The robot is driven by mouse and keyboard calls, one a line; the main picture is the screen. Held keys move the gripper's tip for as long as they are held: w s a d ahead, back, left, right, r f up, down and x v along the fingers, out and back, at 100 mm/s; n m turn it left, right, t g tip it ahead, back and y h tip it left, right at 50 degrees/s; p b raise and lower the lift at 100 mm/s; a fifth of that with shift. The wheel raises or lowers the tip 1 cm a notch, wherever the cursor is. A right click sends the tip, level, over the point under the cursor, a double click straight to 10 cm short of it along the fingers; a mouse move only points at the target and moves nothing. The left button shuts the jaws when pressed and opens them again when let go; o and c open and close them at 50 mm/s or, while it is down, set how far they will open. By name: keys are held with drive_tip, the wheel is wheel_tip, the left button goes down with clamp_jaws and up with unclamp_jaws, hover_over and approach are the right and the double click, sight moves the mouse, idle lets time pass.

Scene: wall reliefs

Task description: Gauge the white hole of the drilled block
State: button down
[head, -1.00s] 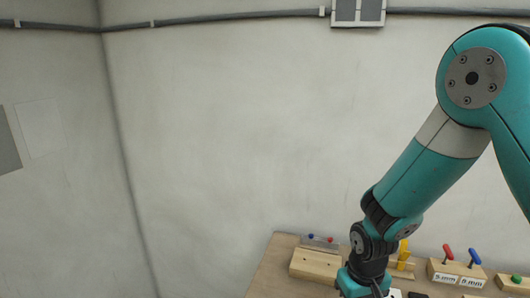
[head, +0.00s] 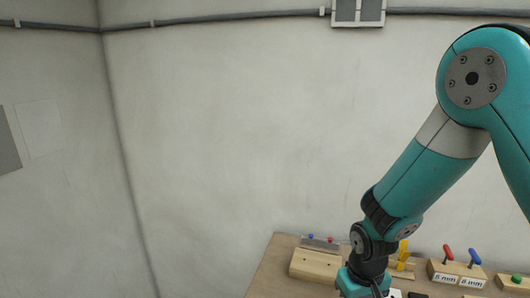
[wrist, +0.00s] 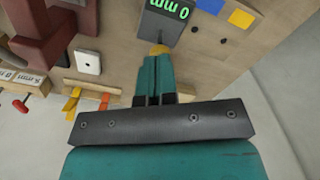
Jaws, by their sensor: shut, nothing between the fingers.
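My gripper (wrist: 154,80) shows in the wrist view with its teal fingers together and nothing held. Its tips are by a yellowish spot at the edge of a grey box with a green digital readout (wrist: 170,9), reading 0 mm upside down; contact cannot be told. In the head view, a pale wooden block (head: 315,265) with small dark holes lies on the left of the bench. Two dark holes also show right of my fingers in the wrist view. No white-marked hole is clear, so I cannot tell which is the drilled block.
Labelled wooden blocks (head: 458,272) with red and blue handles stand at the right. Yellow and orange pieces (wrist: 72,103) sit on a wooden strip. A white piece (wrist: 88,62) with a dark dot and a dark red fixture (wrist: 45,48) are left of my gripper.

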drive_tip(key=shift+f+b, duration=1.15)
drive_tip(key=shift+f, duration=0.4)
drive_tip(key=shift+r, duration=0.15)
idle(0.3)
wheel_tip(320, 180, up, 7)
drive_tip(key=p, duration=0.5)
drive_tip(key=shift+p, duration=0.4)
drive_tip(key=shift+a+r, duration=0.1)
drive_tip(key=s+a+r+n+y+b, duration=0.2)
drive_tip(key=s+r+b, duration=0.2)
drive_tip(key=s, duration=0.5)
drive_tip(key=s+a+r+n+y+b, duration=0.2)
drive_tip(key=s+r+b, duration=0.2)
drive_tip(key=s+r, duration=0.5)
drive_tip(key=shift+s+n+b, duration=0.3)
drive_tip(key=shift+b, duration=0.05)
